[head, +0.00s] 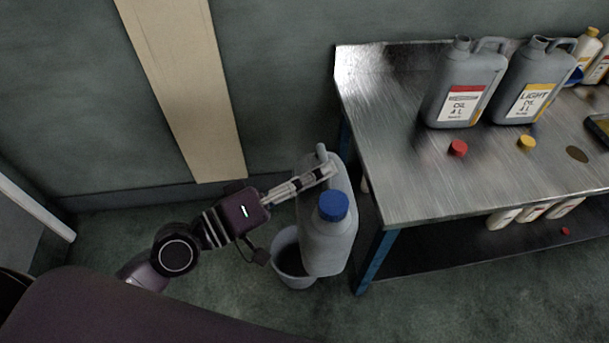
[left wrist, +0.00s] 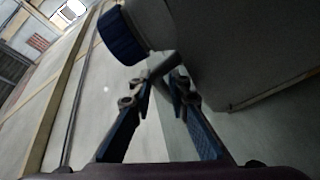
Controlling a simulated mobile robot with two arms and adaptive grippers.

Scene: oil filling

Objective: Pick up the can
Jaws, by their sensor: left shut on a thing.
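The can (head: 327,238) is grey with a blue cap (head: 333,206). In the head view it hangs left of the table, above and partly in front of a bucket on the floor. My left gripper (head: 328,170) is shut on its handle near the top. In the left wrist view the blue cap (left wrist: 122,36) and the grey can body (left wrist: 235,50) show, with the handle between the fingers of my left gripper (left wrist: 160,88). My right gripper is not in view.
A grey bucket (head: 291,262) stands on the floor. The metal table (head: 400,165) holds two grey cans, with labels reading OIL (head: 463,90) and LIGHT OIL (head: 535,85), a loose red cap (head: 458,148) and a yellow cap (head: 527,142). White bottles (head: 532,211) stand on the shelf below.

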